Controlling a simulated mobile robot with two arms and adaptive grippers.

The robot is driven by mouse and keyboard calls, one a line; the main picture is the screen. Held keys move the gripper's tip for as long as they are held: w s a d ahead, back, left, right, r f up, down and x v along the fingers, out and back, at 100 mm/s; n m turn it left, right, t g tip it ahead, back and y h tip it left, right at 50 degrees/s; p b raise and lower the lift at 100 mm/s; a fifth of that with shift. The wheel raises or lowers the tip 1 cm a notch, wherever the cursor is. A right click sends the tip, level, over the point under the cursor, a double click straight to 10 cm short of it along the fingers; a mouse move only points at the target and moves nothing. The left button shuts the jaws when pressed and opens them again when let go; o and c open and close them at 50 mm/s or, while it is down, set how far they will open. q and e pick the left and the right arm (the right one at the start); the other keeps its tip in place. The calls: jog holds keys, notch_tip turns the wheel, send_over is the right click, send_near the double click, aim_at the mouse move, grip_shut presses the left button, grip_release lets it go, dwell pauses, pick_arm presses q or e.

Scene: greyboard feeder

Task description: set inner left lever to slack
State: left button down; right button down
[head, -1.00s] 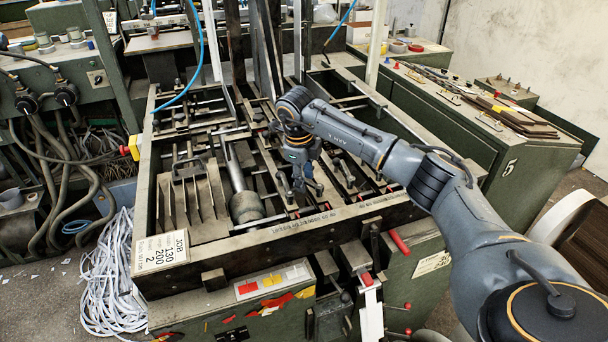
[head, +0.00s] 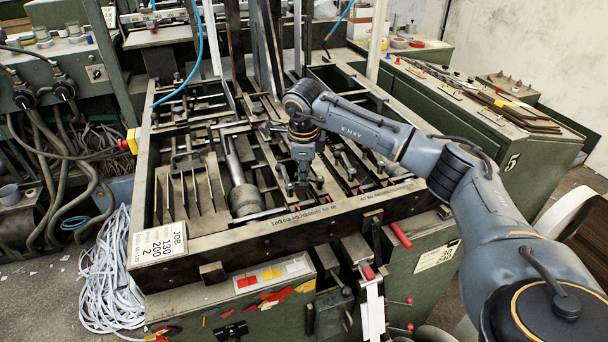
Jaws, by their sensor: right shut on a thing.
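My right gripper (head: 302,186) points down into the feeder frame (head: 235,238), right of the grey cylinder (head: 245,200). Its fingers are shut on a small dark part among the bars, which I take to be a lever; the fingers largely hide it. Another lever with a dark handle (head: 346,170) stands just to the right of the gripper. Which lever is the inner left one, and whether it is slack, I cannot make out at this size. My left gripper is not in view.
Upright grey plates (head: 195,195) stand left of the cylinder. Tall dark posts (head: 265,50) rise behind the gripper, and a blue hose (head: 198,60) hangs at the left. A red-handled lever (head: 401,236) sticks out at the front. A green cabinet (head: 515,165) stands at right.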

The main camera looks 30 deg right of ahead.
jog(key=shift+s+a+n, duration=0.1)
jog(key=shift+n, duration=0.3)
jog(key=c, duration=1.3)
grip_release()
jog(key=shift+c, duration=0.2)
jog(key=shift+r, duration=0.3)
notch_tip(320, 180, up, 11)
jog(key=s+a, duration=0.1)
jog(key=s, duration=0.1)
jog(key=shift+a, duration=0.1)
